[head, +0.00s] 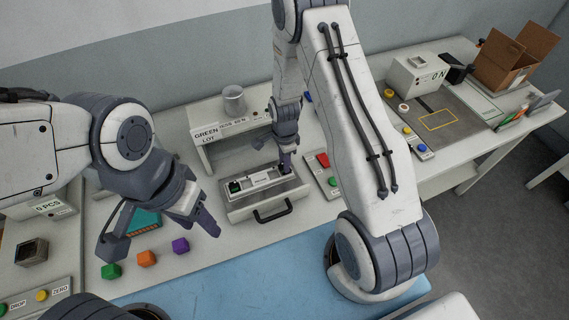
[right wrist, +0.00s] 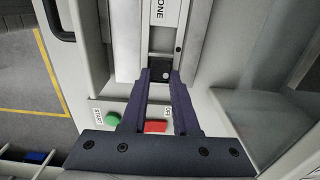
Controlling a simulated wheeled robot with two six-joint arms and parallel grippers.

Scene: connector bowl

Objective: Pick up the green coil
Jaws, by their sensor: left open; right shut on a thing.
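A small green piece (head: 234,187), too small to tell as a coil, sits at the left end of the white tray (head: 240,214) with the black handle. My right gripper (head: 285,166) is at the tray's right end, away from the green piece. In the right wrist view its fingertips (right wrist: 160,76) are shut on a small dark block (right wrist: 161,71) at the end of a white strip marked "ONE"; the fingers partly hide it. My left gripper (head: 205,219) is open and empty above the table, left of the tray.
A shelf labelled "GREEN LOT" (head: 208,134) with a clear cup (head: 234,100) stands behind the tray. A button panel (head: 323,175) is right of the tray. The blue mat (head: 230,284) is mostly clear.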

